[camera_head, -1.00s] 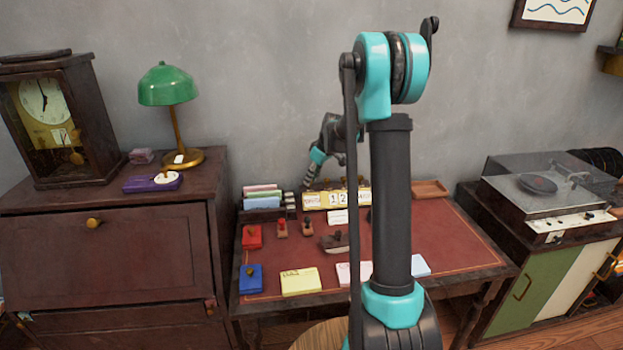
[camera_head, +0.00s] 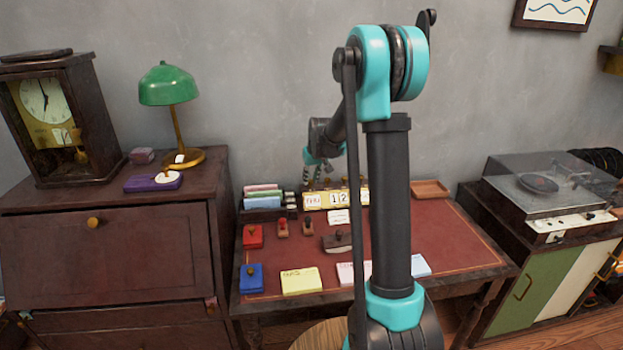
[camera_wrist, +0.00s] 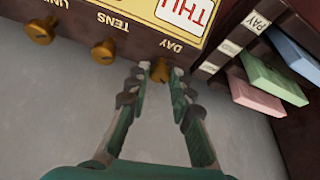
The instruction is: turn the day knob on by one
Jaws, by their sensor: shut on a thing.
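The brass day knob (camera_wrist: 160,71) sits below that label. My gripper (camera_wrist: 160,72) has its fingertips on either side of the day knob, shut on it. My arm hides part of the calendar in the head view.
The tens knob (camera_wrist: 104,52) and another brass knob (camera_wrist: 41,30) stick out left of the day knob. A rack with coloured cards (camera_wrist: 273,77) stands close on the right. Stamps (camera_head: 283,229) and a yellow pad (camera_head: 301,281) lie on the desk.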

